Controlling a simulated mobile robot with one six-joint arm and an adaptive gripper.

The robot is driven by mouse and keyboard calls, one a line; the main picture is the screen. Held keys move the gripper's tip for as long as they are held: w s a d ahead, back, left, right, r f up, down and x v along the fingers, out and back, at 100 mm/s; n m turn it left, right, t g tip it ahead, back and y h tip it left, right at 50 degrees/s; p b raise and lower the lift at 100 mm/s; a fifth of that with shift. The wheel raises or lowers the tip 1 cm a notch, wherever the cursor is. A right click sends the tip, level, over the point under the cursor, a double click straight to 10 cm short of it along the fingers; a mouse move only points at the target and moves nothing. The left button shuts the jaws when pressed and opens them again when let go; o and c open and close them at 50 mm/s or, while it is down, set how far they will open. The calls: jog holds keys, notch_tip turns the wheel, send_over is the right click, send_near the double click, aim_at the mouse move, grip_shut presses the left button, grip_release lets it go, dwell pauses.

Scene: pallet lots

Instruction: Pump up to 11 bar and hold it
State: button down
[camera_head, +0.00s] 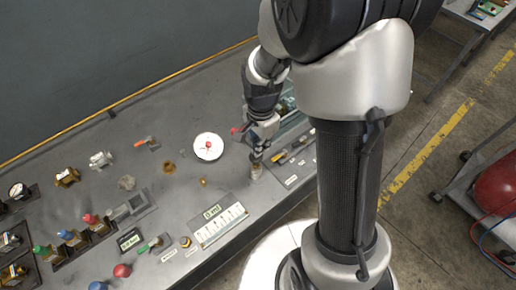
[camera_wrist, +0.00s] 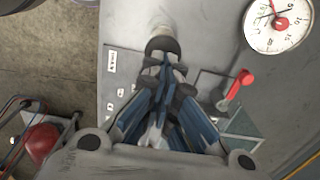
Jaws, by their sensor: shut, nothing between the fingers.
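A round white pressure gauge (camera_head: 208,147) with a red centre lies on the grey bench. It also shows at the upper right of the wrist view (camera_wrist: 275,32), too small to read surely. A lever with a red handle (camera_wrist: 237,86) stands on the panel between the gauge and my gripper; its red end (camera_head: 237,130) shows in the head view. My gripper (camera_wrist: 166,62) is shut and empty, pointing down at a short pale round post (camera_wrist: 162,35) with a dark lower rim. The same post (camera_head: 256,173) is under the fingertips in the head view. I cannot tell whether they touch.
A white labelled card (camera_head: 220,225) lies on the front of the bench. A red tank on a cart (camera_head: 497,185) stands on the floor at the right.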

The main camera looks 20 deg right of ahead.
notch_tip(320, 180, up, 10)
jog(key=p, duration=0.2)
jog(key=shift+r, duration=0.2)
dwell(1.0)
jog(key=r+p, duration=0.1)
jog(key=p, duration=0.1)
jog(key=r+p, duration=0.1)
jog(key=p, duration=0.2)
jog(key=r+p, duration=0.1)
jog(key=p, duration=0.1)
jog(key=shift+s+r, duration=0.3)
jog(key=shift+r, duration=0.05)
jog(key=shift+f, duration=0.15)
notch_tip(320, 180, down, 14)
jog(key=b, duration=0.2)
jog(key=shift+a+b, duration=0.1)
jog(key=shift+b, duration=0.25)
